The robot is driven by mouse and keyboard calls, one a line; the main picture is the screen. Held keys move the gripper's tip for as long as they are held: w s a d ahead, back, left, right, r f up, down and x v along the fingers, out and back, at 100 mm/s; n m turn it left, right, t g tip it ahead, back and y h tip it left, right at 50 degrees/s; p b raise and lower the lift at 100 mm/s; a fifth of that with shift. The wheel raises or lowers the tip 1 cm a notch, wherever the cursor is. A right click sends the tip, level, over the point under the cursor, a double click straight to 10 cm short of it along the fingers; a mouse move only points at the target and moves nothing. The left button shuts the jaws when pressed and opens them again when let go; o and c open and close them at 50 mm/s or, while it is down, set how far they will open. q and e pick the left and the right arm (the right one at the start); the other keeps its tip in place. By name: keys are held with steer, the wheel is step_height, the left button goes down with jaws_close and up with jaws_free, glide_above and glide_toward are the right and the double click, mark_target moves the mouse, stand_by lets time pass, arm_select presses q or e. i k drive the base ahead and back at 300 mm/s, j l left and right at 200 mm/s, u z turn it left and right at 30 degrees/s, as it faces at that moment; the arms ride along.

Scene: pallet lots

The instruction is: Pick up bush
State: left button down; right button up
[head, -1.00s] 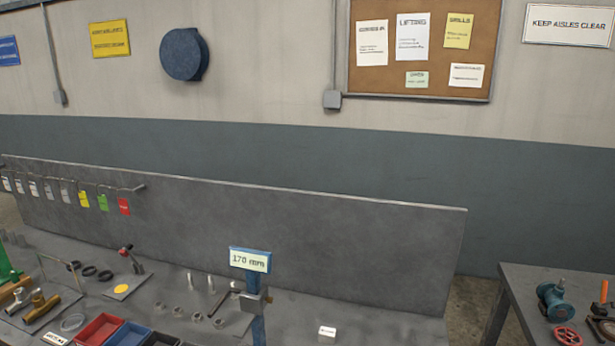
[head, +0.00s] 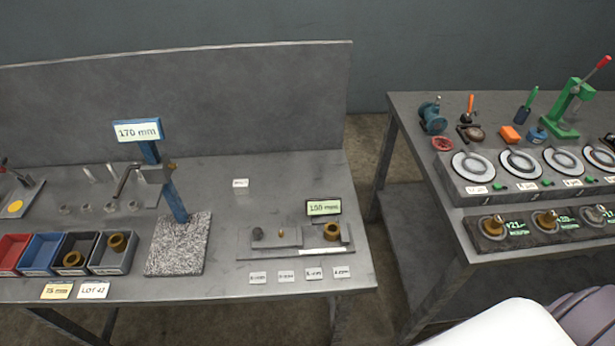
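Several brass-coloured bushes are in view on the left bench. One bush (head: 332,232) stands on a grey plate (head: 262,254) at the right end, beside a small display reading what looks like 158 mm. Another bush (head: 117,243) sits in the grey bin (head: 108,266), and a darker one (head: 73,259) sits in the black bin (head: 68,272) beside it. I cannot tell which one the task means. Neither of my grippers is in view.
A blue height gauge (head: 172,190) marked 170 mm stands on a speckled block (head: 178,262). A floor gap separates this bench from the right bench (head: 405,122), which holds round dials, brass parts on dark blocks and a green press (head: 566,112). The left bench's front edge carries labels.

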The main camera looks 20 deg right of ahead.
mark_target(332, 226)
steer(key=k+j+u, duration=0.15)
steer(key=j, duration=0.25)
steer(key=k+j+u, duration=0.15)
steer(key=j, duration=0.25)
steer(key=k+j+u, duration=0.15)
steer(key=j, duration=0.25)
